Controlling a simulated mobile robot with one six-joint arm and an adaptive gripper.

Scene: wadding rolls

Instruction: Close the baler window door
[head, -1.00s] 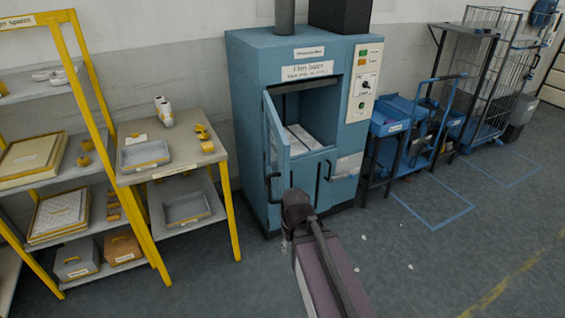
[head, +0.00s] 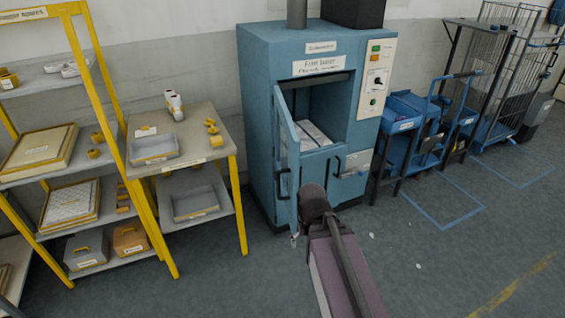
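The blue baler (head: 263,105) stands against the wall in the middle of the head view. Its window door (head: 287,150) is hinged on the left of the opening and stands swung outward, showing the chamber (head: 325,108) with a pale wadding bale (head: 314,134) inside. A dark handle (head: 283,184) shows low by the door. My arm reaches up from the bottom, and its dark wrist (head: 314,200) is in front of the baler's lower part, near the door's lower edge. My gripper's fingers are mostly hidden behind the wrist, so their state and any contact cannot be made out.
A grey table (head: 194,128) with a tray stands left of the baler, beside a yellow-framed shelf (head: 112,110). Blue carts (head: 405,125) and a wire cage (head: 505,75) stand to the right. The floor in front is open, with small white scraps.

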